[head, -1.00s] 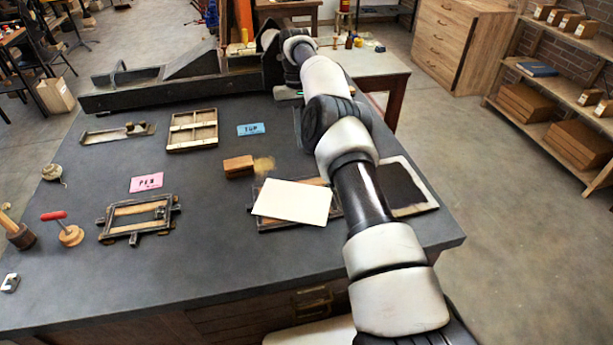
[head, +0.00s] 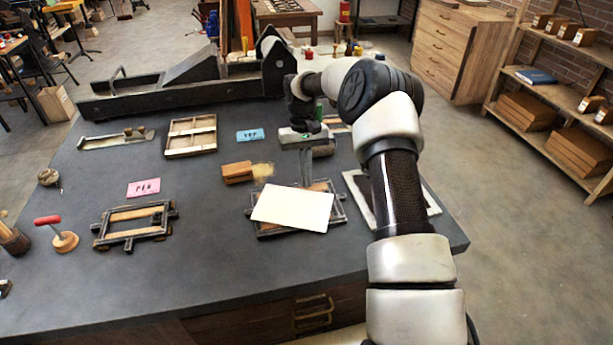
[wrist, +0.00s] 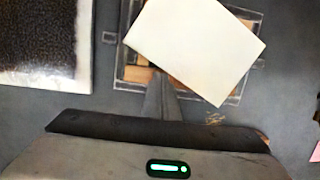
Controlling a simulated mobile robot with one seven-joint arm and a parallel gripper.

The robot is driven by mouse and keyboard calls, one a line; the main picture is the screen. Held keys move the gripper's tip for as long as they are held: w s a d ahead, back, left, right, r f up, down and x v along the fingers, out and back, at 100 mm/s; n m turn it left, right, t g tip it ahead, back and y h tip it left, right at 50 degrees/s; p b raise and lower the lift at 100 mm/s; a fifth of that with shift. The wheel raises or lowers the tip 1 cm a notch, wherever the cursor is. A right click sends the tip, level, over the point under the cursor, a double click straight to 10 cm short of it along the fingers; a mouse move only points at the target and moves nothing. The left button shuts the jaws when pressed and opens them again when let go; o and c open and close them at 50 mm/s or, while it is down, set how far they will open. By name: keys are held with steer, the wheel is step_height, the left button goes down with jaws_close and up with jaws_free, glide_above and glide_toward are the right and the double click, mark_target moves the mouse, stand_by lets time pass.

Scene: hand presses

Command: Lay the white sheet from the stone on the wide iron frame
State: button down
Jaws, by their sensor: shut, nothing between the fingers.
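The white sheet (head: 293,207) lies askew on the dark iron frame (head: 338,206) at the right of the bench, its near-left part reaching past the frame's edge. The frame's wooden inner bars show at the far side. In the wrist view the sheet (wrist: 195,48) covers much of the frame (wrist: 130,73). The stone, a dark slab with a pale border (head: 358,190), lies bare to the right, partly hidden by my arm. My gripper (head: 305,183) is shut and empty, pointing down at the frame's far side, just behind the sheet; its fingers (wrist: 161,82) also show in the wrist view.
A smaller iron frame (head: 134,226) lies at left by a pink card (head: 144,188). A wooden block (head: 237,172), a blue card (head: 250,135) and a wooden lattice frame (head: 191,136) lie behind. A large dark press (head: 180,82) lines the back. Bare bench lies in front.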

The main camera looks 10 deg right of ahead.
steer(key=shift+s, duration=0.15)
steer(key=shift+s+f, duration=0.1)
steer(key=shift+s, duration=0.9)
steer(key=shift+w, duration=0.15)
steer(key=p+v, duration=0.1)
steer(key=v, duration=1.6)
steer(key=f+n, duration=0.1)
steer(key=f, duration=0.4)
steer(key=f+n+p, duration=0.1)
steer(key=f, duration=0.4)
steer(key=a+f+n, duration=0.1)
steer(key=f, duration=0.5)
steer(key=shift+n+h, duration=0.3)
steer(key=shift+h, duration=0.1)
steer(key=s, duration=0.1)
steer(key=s+d+p, duration=0.1)
steer(key=s, duration=0.1)
steer(key=shift+s+d+f, duration=0.1)
steer(key=shift+s, duration=0.4)
